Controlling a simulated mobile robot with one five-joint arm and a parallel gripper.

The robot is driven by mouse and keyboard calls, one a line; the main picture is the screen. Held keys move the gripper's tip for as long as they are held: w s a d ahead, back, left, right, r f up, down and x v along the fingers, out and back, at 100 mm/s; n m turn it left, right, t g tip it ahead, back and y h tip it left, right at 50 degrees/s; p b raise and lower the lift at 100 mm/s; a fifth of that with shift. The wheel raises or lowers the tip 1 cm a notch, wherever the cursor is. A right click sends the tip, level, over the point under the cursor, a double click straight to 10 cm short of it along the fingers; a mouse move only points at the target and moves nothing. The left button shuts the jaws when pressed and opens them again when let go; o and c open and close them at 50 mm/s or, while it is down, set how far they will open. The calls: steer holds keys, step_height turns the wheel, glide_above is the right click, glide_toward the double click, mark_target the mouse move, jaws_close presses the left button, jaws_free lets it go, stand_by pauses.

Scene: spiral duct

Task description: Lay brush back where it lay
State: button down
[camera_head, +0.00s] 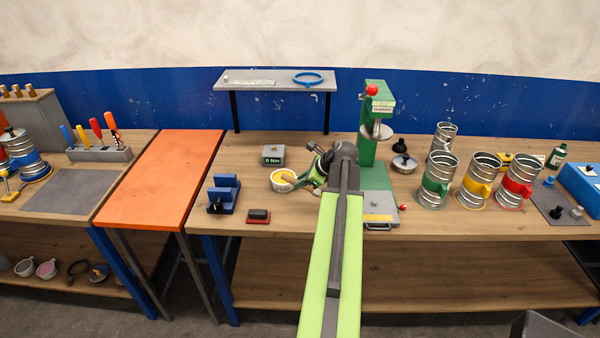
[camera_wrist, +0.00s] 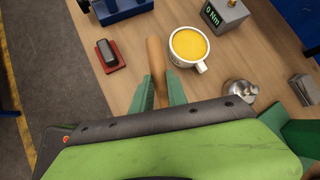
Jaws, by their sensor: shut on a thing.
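My gripper (camera_wrist: 162,88) is shut on the brush (camera_wrist: 155,62), whose tan wooden handle sticks out between the green fingers in the wrist view. The brush's bristle end is not clear in either view. In the head view my gripper (camera_head: 310,178) is over the wooden workbench, just right of a white cup of yellow stuff (camera_head: 277,185). In the wrist view that cup (camera_wrist: 203,67) stands close to the right of the brush. I cannot tell whether the brush touches the bench.
A blue stand (camera_head: 222,196) and a red pad with a dark block (camera_head: 258,216) are left of the cup. A grey 0 Nm box (camera_head: 273,155) is behind it. A green press (camera_head: 376,140) stands close on the right. Some bench between pad and cup is bare.

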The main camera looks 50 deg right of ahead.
steer(key=shift+f, duration=0.1)
steer(key=shift+s+a, duration=0.1)
steer(key=shift+a, duration=0.05)
step_height(320, 180, down, 7)
steer(key=b, duration=0.7)
steer(key=c, duration=1.2)
jaws_free()
steer(key=shift+c, duration=0.2)
steer(key=o, duration=0.6)
